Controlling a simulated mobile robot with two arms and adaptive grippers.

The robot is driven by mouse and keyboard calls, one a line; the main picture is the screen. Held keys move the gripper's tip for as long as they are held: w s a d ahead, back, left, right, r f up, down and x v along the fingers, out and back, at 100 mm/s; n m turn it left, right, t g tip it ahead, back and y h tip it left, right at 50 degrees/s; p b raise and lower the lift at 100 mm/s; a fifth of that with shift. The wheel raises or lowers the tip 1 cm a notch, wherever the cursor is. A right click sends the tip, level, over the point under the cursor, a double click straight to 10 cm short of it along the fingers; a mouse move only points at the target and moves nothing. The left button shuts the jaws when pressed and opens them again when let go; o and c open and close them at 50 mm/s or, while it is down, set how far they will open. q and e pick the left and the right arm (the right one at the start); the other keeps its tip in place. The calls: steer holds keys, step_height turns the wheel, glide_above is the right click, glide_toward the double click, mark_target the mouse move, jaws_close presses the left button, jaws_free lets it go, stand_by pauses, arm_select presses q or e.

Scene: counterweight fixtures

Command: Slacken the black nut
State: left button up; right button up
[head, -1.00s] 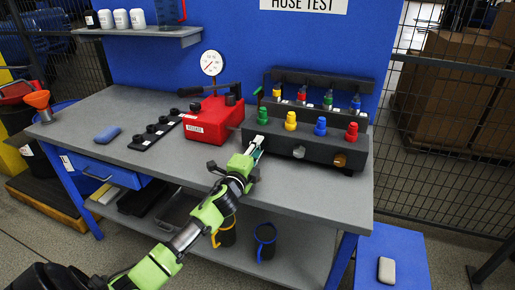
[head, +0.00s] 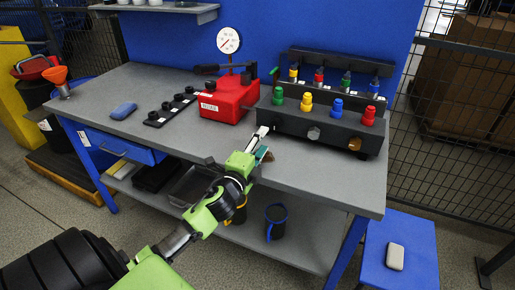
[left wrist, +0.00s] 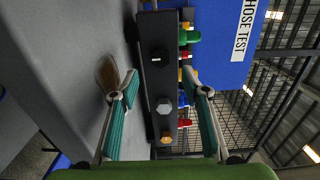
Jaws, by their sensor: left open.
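The dark fixture block (head: 335,139) stands at the right of the bench. On its front face are a silver hex nut (head: 313,133) and a brass one (head: 354,144). In the left wrist view, a black nut (left wrist: 159,57) shows on the same dark face (left wrist: 153,80), above the silver nut (left wrist: 163,106) and the brass nut (left wrist: 165,139). My left gripper (head: 262,142) is open and empty in front of the block's left part, apart from it. In the left wrist view its fingers (left wrist: 158,93) stand wide to either side of the block. My right gripper is not in view.
A brown object (left wrist: 106,72) lies on the bench beside one finger. A red gauge unit (head: 229,101) stands left of the block. Green, yellow, blue and red (head: 369,116) fittings top the block. The bench front (head: 190,140) is largely clear.

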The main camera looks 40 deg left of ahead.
arm_select(q)
steer(key=shift+v, duration=1.7)
steer(key=shift+f, duration=0.1)
